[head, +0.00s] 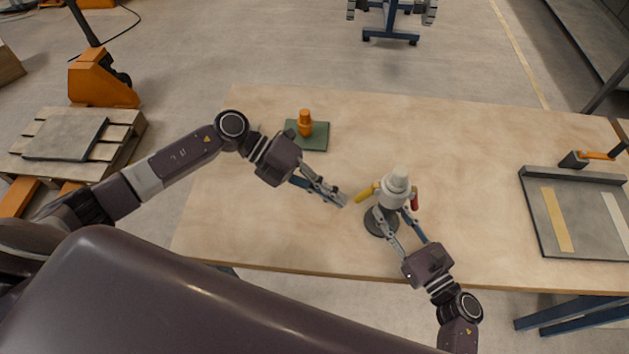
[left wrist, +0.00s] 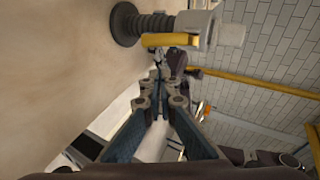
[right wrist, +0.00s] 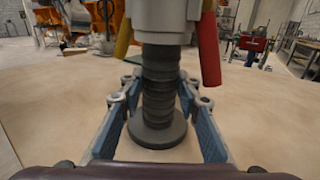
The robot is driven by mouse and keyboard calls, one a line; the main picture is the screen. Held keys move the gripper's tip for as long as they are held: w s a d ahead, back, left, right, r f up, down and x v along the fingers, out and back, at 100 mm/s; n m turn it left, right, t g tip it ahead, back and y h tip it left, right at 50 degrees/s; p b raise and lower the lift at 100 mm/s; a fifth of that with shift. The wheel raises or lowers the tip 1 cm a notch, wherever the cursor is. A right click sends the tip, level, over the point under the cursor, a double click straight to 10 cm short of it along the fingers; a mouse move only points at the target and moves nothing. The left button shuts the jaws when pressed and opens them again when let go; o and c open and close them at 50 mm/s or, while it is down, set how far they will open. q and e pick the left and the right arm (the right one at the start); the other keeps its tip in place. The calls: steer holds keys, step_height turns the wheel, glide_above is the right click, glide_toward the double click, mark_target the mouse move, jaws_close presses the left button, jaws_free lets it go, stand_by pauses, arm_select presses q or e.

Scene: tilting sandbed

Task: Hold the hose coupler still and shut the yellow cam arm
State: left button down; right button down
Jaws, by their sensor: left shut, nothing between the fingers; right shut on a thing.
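The hose coupler (head: 396,190) is pale grey and upright on a black ribbed hose (right wrist: 160,85) with a round dark base (head: 379,223). Its yellow cam arm (head: 366,191) sticks out from its left side in the head view; it also shows in the left wrist view (left wrist: 170,40). A red cam arm (right wrist: 208,48) hangs on the other side. My right gripper (head: 395,215) is shut on the ribbed part under the coupler body. My left gripper (head: 344,200) is shut and empty, its tips close to the yellow arm. I cannot tell whether they touch it.
An orange piece (head: 305,122) stands on a green mat (head: 318,140) at the table's back left. A grey tray (head: 535,212) with pale strips lies on the right. The wooden table (head: 465,140) is clear between them, behind the coupler.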

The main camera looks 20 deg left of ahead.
mark_target(359, 198)
arm_select(q)
steer(key=w+d, duration=0.1)
steer(key=w+d+f, duration=0.1)
steer(key=shift+w+f, duration=0.2)
steer(key=shift+w, duration=0.2)
steer(key=shift+w+d+f+h, duration=0.3)
steer(key=shift+d+f+h, duration=0.15)
steer(key=shift+f+h, duration=0.15)
steer(key=shift+d+f, duration=0.1)
arm_select(e)
steer(key=shift+a, duration=0.1)
